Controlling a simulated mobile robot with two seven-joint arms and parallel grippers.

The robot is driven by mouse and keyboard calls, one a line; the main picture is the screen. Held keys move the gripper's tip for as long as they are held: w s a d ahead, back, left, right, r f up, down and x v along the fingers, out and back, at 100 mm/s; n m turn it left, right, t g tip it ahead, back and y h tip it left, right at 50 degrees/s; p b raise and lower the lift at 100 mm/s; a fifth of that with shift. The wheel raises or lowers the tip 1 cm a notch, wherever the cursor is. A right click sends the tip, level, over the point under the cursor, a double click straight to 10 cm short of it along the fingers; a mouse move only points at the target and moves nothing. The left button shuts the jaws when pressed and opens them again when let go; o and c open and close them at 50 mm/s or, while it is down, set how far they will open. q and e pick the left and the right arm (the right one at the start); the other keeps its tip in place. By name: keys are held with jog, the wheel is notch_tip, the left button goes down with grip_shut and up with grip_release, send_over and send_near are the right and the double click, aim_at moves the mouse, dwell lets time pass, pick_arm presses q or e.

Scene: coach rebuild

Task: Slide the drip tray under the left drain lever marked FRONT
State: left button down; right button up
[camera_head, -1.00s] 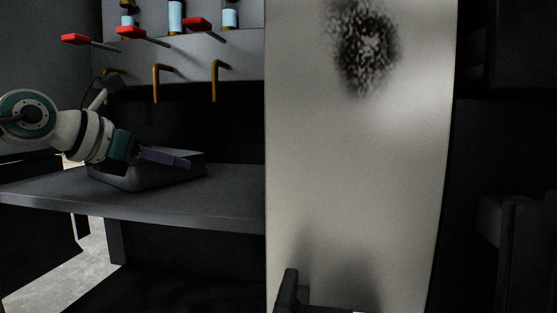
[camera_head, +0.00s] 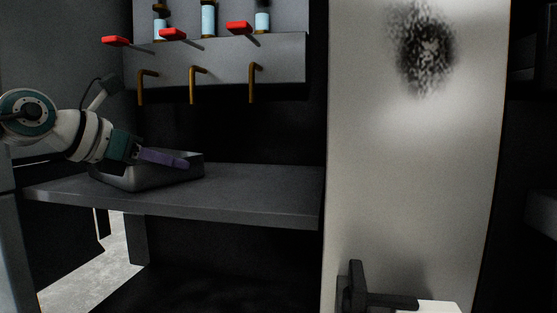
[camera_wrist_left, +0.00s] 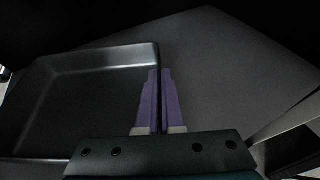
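The drip tray (camera_head: 160,178) is a shallow grey open tray on the left part of the dark bench. In the head view it appears below the left and middle brass outlets; its depth relative to them is hard to tell. My left gripper (camera_head: 190,163) reaches in from the left. In the left wrist view its purple fingers (camera_wrist_left: 160,72) are nearly together on the right wall of the tray (camera_wrist_left: 100,58). The left red drain lever (camera_head: 115,41) is at the upper left, above a brass outlet (camera_head: 146,73). No FRONT marking is readable. My right gripper is out of view.
Two more red levers (camera_head: 172,34) (camera_head: 240,28) are on the grey panel to the right. The bench (camera_head: 260,195) is clear right of the tray. A tall pale panel (camera_head: 410,170) stands beyond the bench's right end, with a black bracket (camera_head: 357,288) low in front.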

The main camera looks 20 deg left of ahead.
pick_arm(q)
jog(key=c, duration=1)
grip_release()
jog(key=shift+s, duration=0.15)
jog(key=p+v, duration=0.1)
jog(key=v, duration=0.2)
jog(key=shift+s+a+r, duration=0.1)
jog(key=shift+s+a, duration=0.05)
jog(key=shift+s, duration=0.1)
jog(key=shift+s+r+p, duration=0.35)
jog(key=shift+s+p, duration=0.15)
jog(key=shift+s, duration=0.15)
jog(key=p+v, duration=0.1)
jog(key=p, duration=0.3)
jog(key=p+v, duration=0.2)
jog(key=p, duration=0.2)
jog(key=shift+s+r, duration=0.2)
jog(key=shift+r, duration=0.2)
jog(key=shift+s+a+p, duration=0.15)
jog(key=shift+s+p, duration=0.4)
jog(key=shift+p, duration=0.05)
